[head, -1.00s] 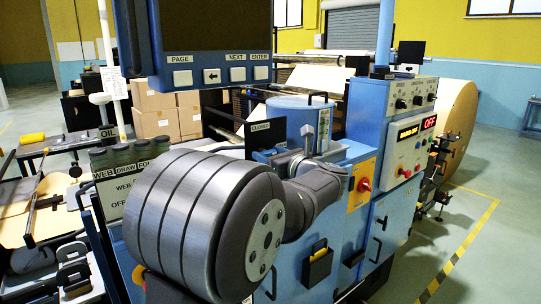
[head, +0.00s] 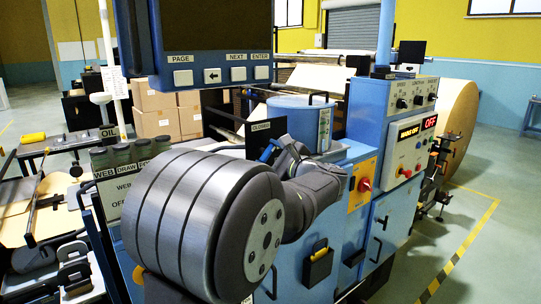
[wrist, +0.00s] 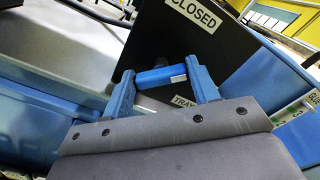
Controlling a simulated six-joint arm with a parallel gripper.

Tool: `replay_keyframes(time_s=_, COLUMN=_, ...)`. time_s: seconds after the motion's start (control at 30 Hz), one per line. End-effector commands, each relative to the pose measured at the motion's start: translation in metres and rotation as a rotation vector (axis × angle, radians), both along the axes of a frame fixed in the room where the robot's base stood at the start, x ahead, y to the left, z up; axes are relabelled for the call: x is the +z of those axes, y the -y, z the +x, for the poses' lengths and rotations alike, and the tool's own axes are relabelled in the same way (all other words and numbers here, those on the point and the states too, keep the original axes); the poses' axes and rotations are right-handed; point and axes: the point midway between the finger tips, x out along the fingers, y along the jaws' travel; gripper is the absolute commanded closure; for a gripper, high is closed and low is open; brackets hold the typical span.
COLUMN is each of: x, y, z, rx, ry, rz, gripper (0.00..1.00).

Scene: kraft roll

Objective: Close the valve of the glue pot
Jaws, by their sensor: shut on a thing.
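The glue pot (head: 290,112) is a blue drum with a dark lid handle, in the middle of the head view behind my arm. A dark plate marked CLOSED (head: 259,128) stands at its front left; the plate also fills the upper middle of the wrist view (wrist: 205,45). In the wrist view my gripper (wrist: 163,84) has its two blue fingers shut on the ends of a short blue bar, the valve handle (wrist: 158,77). The handle lies in front of the plate, below the CLOSED sign. The valve body is hidden, so I cannot tell how far it is turned.
A second label (wrist: 183,100), partly hidden, shows beside the right finger. A control cabinet with a red knob (head: 364,185) and a lit OFF display (head: 429,122) stands right of the pot. Oil cups (head: 121,155) stand at the left.

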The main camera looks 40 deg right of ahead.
Motion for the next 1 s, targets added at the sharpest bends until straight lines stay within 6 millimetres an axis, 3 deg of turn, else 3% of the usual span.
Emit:
replay_keyframes(time_s=0.6, x=-0.0022, y=-0.0011, z=-0.0002, rx=0.000, ry=0.000, rz=-0.560, gripper=0.68)
replay_keyframes(time_s=1.0, x=-0.0030, y=-0.0011, z=-0.0002, rx=0.000, ry=0.000, rz=-0.767, gripper=0.68)
